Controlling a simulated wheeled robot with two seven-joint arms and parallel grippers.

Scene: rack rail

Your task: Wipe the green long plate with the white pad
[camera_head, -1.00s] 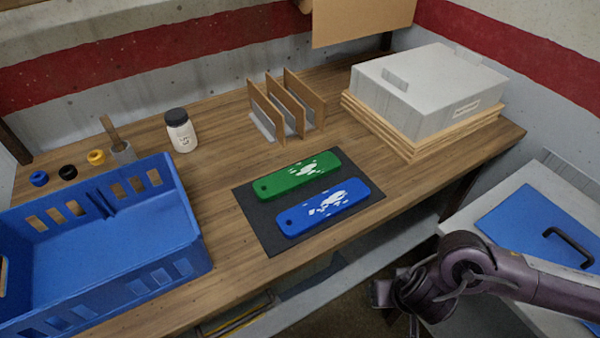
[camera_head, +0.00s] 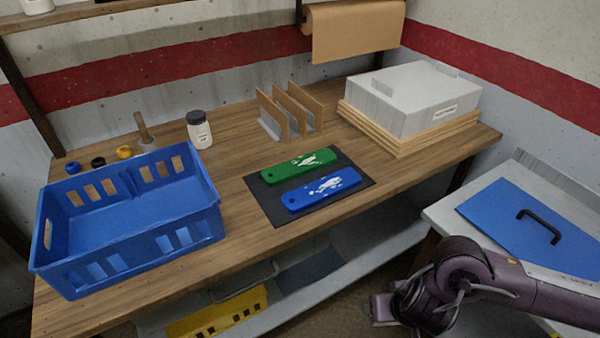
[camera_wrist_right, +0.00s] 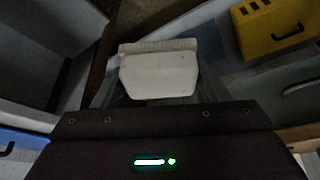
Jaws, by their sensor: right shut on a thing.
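The green long plate (camera_head: 274,174) lies on a dark mat (camera_head: 259,207) on the wooden bench, with white smears on its right half. A blue long plate (camera_head: 297,201) with white smears lies in front of it on the same mat. In the right wrist view, my right gripper (camera_wrist_right: 158,92) is shut on the white pad (camera_wrist_right: 158,76). In the head view my right arm is low at the bottom right, off the bench's front edge, and the pad is not visible there. My left gripper is in neither view.
A blue crate (camera_head: 130,255) stands on the bench's left. A white bottle (camera_head: 199,133), an upright divider rack (camera_head: 270,116) and a grey box (camera_head: 412,103) on boards stand behind. A side table with a blue panel (camera_head: 500,222) is at right.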

